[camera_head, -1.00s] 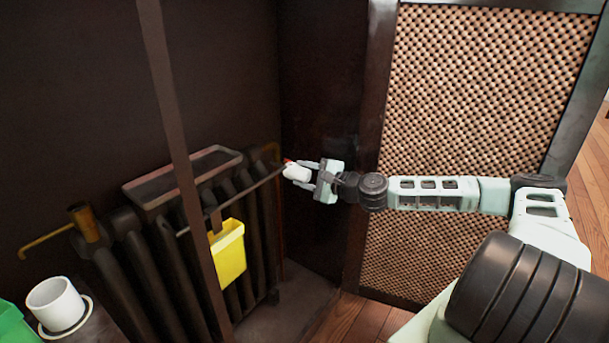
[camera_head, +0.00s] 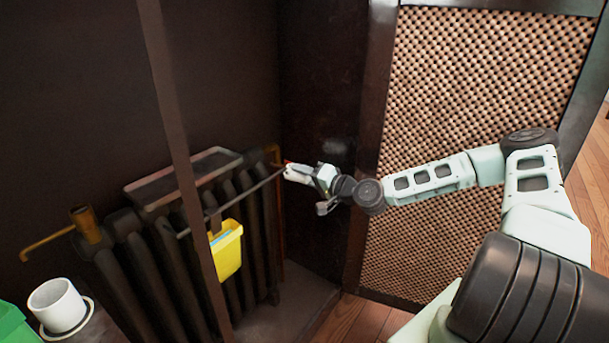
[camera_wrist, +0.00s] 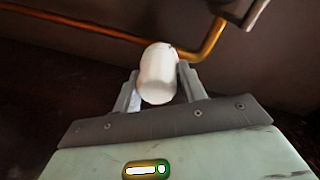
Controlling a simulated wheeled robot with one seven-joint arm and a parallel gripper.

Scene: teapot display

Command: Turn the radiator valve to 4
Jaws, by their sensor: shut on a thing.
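The white radiator valve knob (camera_head: 296,173) sits at the right end of the dark radiator (camera_head: 188,245), with a small red mark near its tip. My gripper (camera_head: 304,173) is at the knob, coming from the right. In the wrist view the white valve knob (camera_wrist: 158,72) stands between the two fingers of my gripper (camera_wrist: 160,85), and the gripper is shut on it. No numbers on the knob can be read in either view.
A yellow container (camera_head: 227,250) hangs on the radiator front, by a dark rail. A tray (camera_head: 182,178) lies on top. A white cup (camera_head: 57,305) stands lower left. A woven panel (camera_head: 480,100) is behind my arm. A copper pipe (camera_wrist: 212,40) runs behind the knob.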

